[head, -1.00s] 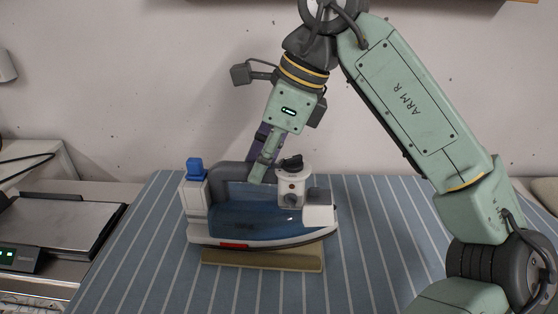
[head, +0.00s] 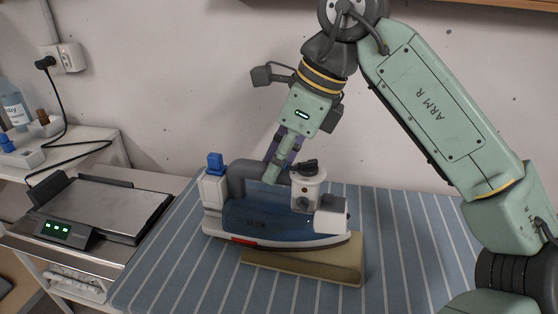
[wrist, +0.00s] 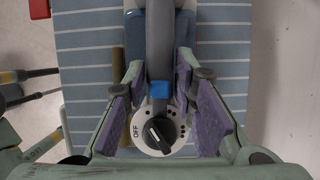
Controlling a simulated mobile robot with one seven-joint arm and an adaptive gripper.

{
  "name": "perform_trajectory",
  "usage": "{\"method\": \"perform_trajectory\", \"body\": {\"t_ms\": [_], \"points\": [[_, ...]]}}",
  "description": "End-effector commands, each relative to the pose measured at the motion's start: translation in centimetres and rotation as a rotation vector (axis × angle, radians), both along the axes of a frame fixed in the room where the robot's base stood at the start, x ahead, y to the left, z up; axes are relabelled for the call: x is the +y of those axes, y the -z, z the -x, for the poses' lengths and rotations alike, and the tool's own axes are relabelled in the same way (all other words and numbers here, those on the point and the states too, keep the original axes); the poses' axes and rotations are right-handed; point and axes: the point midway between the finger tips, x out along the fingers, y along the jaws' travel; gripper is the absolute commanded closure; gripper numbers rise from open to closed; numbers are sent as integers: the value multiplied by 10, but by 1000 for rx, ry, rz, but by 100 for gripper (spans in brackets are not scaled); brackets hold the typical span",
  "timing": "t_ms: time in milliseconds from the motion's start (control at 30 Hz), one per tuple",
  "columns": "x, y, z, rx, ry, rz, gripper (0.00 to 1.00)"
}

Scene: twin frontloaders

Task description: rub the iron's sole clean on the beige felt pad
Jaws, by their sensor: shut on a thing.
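The iron (head: 262,216) is white and blue with a grey handle, a blue cap and a white dial knob. It lies level over the beige felt pad (head: 320,266), its heel past the pad's left end. Its sole faces down and is hidden; I cannot tell how firmly it touches. My gripper (head: 275,172) is shut on the iron's handle from above. In the wrist view the purple-padded fingers of my gripper (wrist: 158,82) flank the handle (wrist: 160,45). The dial (wrist: 158,134) carries the word OFF. A strip of the pad (wrist: 118,75) shows left of the iron.
The blue striped board (head: 180,285) is clear around the pad. At the left stands a grey flat-plated device (head: 105,208) with green lights. Behind it a shelf (head: 85,150) holds a bottle (head: 14,105); a black cable runs to the wall socket (head: 68,58).

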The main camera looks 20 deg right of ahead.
Motion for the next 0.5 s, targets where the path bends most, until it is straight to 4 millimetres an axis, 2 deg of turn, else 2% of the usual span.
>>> {"method": "perform_trajectory", "body": {"t_ms": [500], "points": [[0, -44, 0, -4, 0, -1, 100]]}}
